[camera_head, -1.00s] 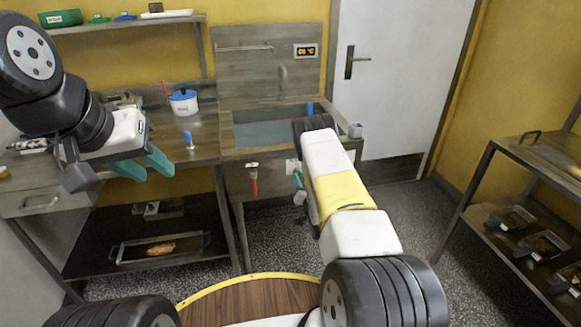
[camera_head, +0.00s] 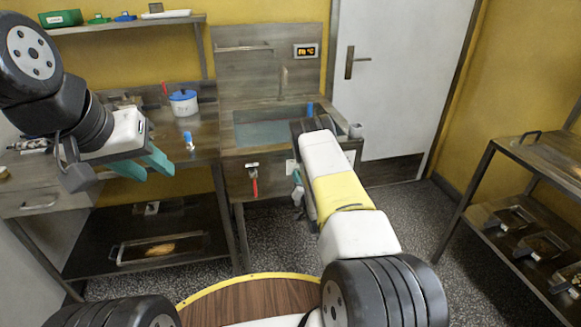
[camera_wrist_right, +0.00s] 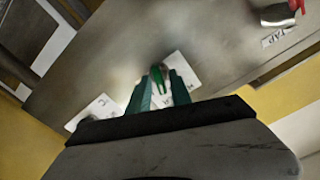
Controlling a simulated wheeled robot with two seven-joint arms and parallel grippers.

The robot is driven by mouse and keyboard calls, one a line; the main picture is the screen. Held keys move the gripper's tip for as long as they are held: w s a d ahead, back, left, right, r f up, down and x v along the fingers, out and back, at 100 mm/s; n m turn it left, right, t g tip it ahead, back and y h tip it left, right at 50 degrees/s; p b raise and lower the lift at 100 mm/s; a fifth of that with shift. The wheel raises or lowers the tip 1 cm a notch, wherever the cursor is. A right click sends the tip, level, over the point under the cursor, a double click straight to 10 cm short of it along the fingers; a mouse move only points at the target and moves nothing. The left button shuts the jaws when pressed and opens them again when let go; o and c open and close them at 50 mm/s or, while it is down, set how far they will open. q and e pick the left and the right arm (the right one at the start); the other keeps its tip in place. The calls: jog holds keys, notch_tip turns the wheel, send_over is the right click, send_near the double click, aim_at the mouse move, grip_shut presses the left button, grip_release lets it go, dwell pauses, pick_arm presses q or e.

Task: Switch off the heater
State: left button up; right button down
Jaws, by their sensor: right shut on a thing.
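The sink unit (camera_head: 231,185) stands against the back wall, with a temperature display (camera_head: 306,51) above its basin. My right gripper (camera_head: 298,186) is at the unit's front panel, right of the red-handled tap, partly hidden by my own arm. My left gripper (camera_head: 147,168) is open and empty, raised before the left worktop.
The tap handle (camera_head: 254,184) is red; in the right wrist view it (camera_wrist_right: 277,14) sits near a TAP label. A white pot with a blue lid (camera_head: 184,103) and a blue-capped bottle (camera_head: 189,140) stand on the left worktop. A rack (camera_head: 512,210) with trays stands at right.

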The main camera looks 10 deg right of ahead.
jog(key=n, duration=0.5)
jog(key=shift+r, duration=0.15)
jog(key=c, duration=1.5)
grip_release()
jog(key=shift+w+a, duration=0.1)
jog(key=s, duration=0.7)
jog(key=shift+s, duration=0.4)
